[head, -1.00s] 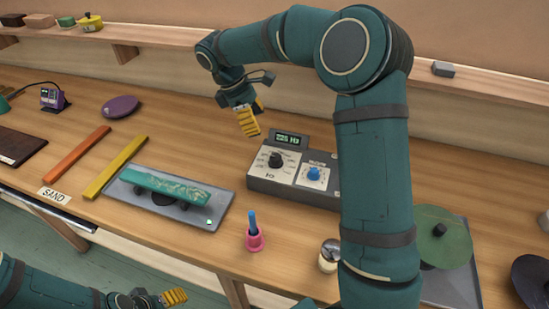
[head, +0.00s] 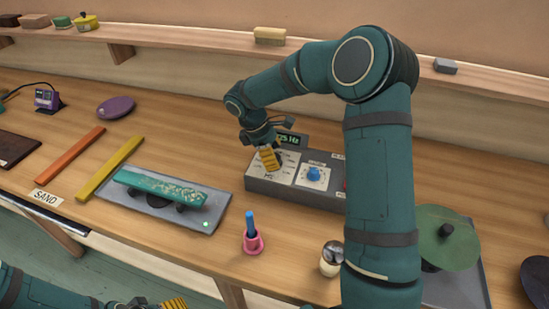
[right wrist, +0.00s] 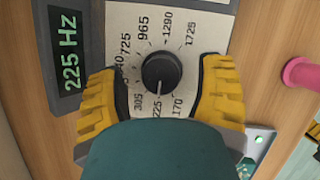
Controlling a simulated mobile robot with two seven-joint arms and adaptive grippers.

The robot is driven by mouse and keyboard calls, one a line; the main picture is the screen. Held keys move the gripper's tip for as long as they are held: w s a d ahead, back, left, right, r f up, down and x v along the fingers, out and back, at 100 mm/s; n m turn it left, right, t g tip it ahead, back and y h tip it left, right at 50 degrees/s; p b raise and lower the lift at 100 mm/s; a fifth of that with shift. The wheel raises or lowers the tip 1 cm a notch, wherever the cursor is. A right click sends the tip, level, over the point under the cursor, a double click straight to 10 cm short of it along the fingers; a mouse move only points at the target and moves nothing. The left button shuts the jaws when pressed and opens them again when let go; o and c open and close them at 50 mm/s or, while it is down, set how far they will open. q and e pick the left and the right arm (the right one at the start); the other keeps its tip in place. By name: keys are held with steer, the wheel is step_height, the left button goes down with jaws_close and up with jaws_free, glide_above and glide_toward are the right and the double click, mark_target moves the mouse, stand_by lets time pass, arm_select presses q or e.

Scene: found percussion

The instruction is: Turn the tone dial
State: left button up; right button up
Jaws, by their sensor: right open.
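The black tone dial (right wrist: 160,72) sits on a pale scale plate marked with several numbers, and its white pointer line aims at 225. The green display (right wrist: 70,62) beside it reads 225 Hz. In the head view the grey control box (head: 260,187) stands on the bench, its dial mostly hidden by my right gripper (head: 270,159). That gripper is open, with one yellow finger on each side of the dial; I cannot tell whether they touch it. My left gripper (head: 172,303) shows only partly at the bottom edge, away from the box.
A blue knob (head: 314,174) is on the same box, right of the dial. A pink holder (head: 253,243) with a blue stick stands in front. A teal bar (head: 172,187) on a grey tray lies to the left. A green disc (head: 440,240) is at right.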

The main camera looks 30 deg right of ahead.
steer(key=shift+s+d+f, duration=0.1)
steer(key=shift+f, duration=0.25)
jaws_close()
steer(key=shift+m, duration=0.3)
steer(key=m+g+y+p, duration=0.1)
steer(key=m+p, duration=0.1)
steer(key=m, duration=0.1)
steer(key=shift+m+g+y+p, duration=0.3)
steer(key=shift+m+y+p, duration=0.1)
steer(key=shift+m, duration=0.7)
steer(key=shift+s+f, duration=0.1)
